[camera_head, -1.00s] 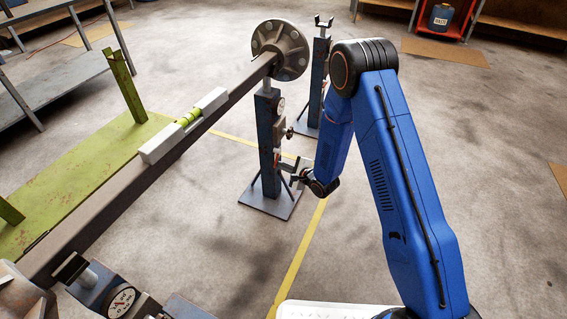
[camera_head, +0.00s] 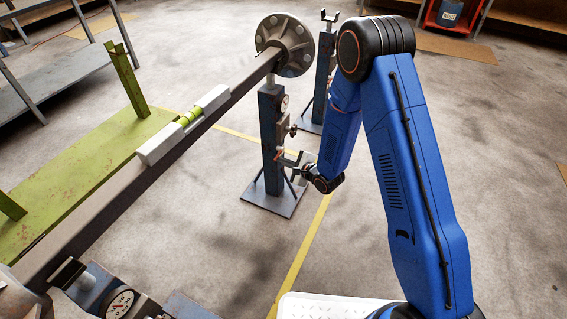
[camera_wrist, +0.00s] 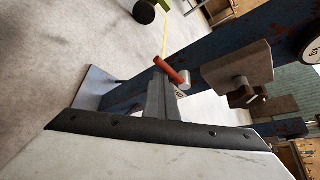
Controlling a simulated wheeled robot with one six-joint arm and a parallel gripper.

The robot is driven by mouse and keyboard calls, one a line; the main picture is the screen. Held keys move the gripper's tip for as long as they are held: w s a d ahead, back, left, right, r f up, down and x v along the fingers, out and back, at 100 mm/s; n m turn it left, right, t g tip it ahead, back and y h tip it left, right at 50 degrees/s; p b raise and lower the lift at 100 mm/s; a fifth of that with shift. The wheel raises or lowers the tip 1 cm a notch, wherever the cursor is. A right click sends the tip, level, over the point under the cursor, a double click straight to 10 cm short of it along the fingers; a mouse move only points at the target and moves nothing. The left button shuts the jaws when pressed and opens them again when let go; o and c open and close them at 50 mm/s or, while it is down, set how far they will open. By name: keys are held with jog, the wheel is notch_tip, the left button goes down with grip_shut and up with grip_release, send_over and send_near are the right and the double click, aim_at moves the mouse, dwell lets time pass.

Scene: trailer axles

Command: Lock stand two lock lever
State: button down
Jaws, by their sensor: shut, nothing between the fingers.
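A blue stand (camera_head: 271,130) with a round gauge holds up the hub end of the long axle beam (camera_head: 105,205). In the wrist view its post (camera_wrist: 200,62) runs across at a slant. A small red lever (camera_wrist: 171,70) with a pale round end sticks out from the post there. My gripper (camera_head: 291,162) is beside the post at about mid-height, below the gauge. In the wrist view my gripper's fingers (camera_wrist: 163,100) are shut and empty, just short of the red lever. I cannot tell whether they touch it.
A knob (camera_wrist: 243,95) on a grey block sits beside the lever. A second blue stand (camera_head: 324,70) is behind. Another gauged stand (camera_head: 122,303) is at lower left. A level (camera_head: 183,125) lies on the beam. A green frame (camera_head: 80,175) is left. Floor at right is clear.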

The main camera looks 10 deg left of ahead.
jog(key=shift+a+r, duration=0.15)
jog(key=shift+r, duration=0.25)
dwell(0.4)
jog(key=shift+d+f, duration=0.5)
jog(key=shift+f, duration=1.85)
jog(key=s+d+r, duration=0.3)
jog(key=d+r, duration=0.2)
jog(key=d, duration=0.3)
jog(key=shift+s, duration=0.15)
jog(key=shift+d+r, duration=0.1)
jog(key=shift+r, duration=0.05)
